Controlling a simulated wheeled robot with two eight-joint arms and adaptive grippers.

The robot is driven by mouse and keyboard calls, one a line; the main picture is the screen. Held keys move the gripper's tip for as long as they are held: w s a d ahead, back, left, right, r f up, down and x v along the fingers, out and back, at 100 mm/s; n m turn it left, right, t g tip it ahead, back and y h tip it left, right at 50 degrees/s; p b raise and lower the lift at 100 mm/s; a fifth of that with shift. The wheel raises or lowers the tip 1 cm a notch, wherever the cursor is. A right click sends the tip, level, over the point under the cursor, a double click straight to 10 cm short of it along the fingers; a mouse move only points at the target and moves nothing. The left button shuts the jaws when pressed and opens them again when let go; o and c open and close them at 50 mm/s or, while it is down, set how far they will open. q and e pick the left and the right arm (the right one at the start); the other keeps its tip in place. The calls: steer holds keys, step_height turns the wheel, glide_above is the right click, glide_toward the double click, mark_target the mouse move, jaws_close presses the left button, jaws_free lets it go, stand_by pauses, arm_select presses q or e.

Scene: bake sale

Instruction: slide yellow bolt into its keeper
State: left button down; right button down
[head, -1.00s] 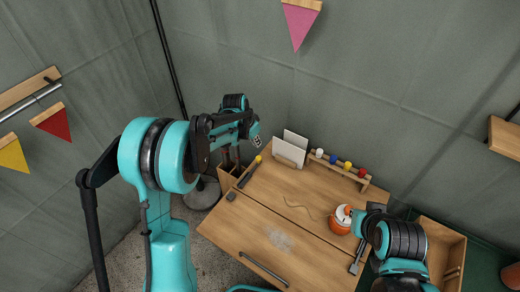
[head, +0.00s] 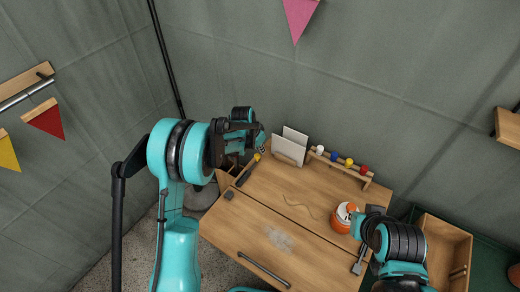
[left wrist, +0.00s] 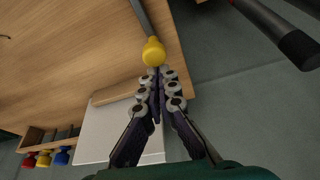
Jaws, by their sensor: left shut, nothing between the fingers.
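The yellow knob (head: 257,156) of the bolt sits at the back left edge of the wooden desk. Its dark bar (head: 246,173) runs from the knob toward the front. A small dark block (head: 229,194), which looks like the keeper, is apart from the bar's front end. My left gripper (head: 261,147) is just behind the knob. In the left wrist view, its shut, empty fingers (left wrist: 158,72) point at the yellow knob (left wrist: 153,52); I cannot tell whether they touch it. My right gripper (head: 356,222) is beside an orange jar; its fingers are not clear.
A card holder (head: 289,150) and a rack (head: 340,167) with coloured knobs stand along the desk's back. The orange jar (head: 343,217) is at the right. Another dark latch (head: 360,262) lies on the right edge. A handle (head: 264,270) is at the front.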

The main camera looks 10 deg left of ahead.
mark_target(251, 169)
arm_select(q)
steer(key=s, duration=0.2)
steer(key=s+a, duration=0.1)
steer(key=s, duration=0.1)
steer(key=s+a, duration=0.1)
steer(key=shift+s+a, duration=0.2)
steer(key=shift+s, duration=0.45)
arm_select(e)
steer(key=shift+f, duration=0.2)
arm_select(q)
steer(key=shift+a, duration=0.1)
